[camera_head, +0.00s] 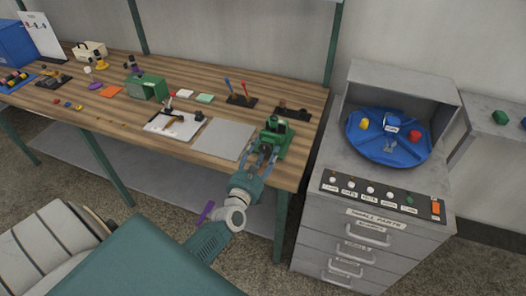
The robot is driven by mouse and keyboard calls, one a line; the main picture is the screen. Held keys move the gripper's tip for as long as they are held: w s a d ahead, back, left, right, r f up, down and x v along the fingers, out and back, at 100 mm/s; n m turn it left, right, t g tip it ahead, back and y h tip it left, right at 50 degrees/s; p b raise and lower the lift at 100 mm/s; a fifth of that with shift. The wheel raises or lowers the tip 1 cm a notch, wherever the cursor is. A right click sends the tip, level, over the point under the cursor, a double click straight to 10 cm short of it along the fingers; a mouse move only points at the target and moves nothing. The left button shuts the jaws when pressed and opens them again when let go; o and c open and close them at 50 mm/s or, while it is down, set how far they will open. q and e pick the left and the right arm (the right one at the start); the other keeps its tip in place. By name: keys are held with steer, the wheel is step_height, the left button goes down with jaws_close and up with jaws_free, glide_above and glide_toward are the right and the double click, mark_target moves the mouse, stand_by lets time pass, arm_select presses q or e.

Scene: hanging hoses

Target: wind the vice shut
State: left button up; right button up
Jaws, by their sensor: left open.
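The green vice (277,134) stands on the right end of the wooden workbench, close to its front edge. My left gripper (263,155) reaches up from below and is open at the front of the vice. Its fingers are at or just before the vice's lower front; I cannot tell whether they touch it. The vice's handle and the gap between its jaws are too small and partly hidden to make out. My right gripper is not in view.
A grey plate (224,139) lies left of the vice. A white board (174,124) with tools and a green box (148,88) are further left. A grey drawer cabinet (345,222) with a blue round tray (357,143) stands close on the right. A striped chair (50,245) is at lower left.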

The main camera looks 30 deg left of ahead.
arm_select(q)
steer(key=c, duration=1.1)
steer(key=shift+c, duration=0.2)
steer(key=shift+m, duration=0.4)
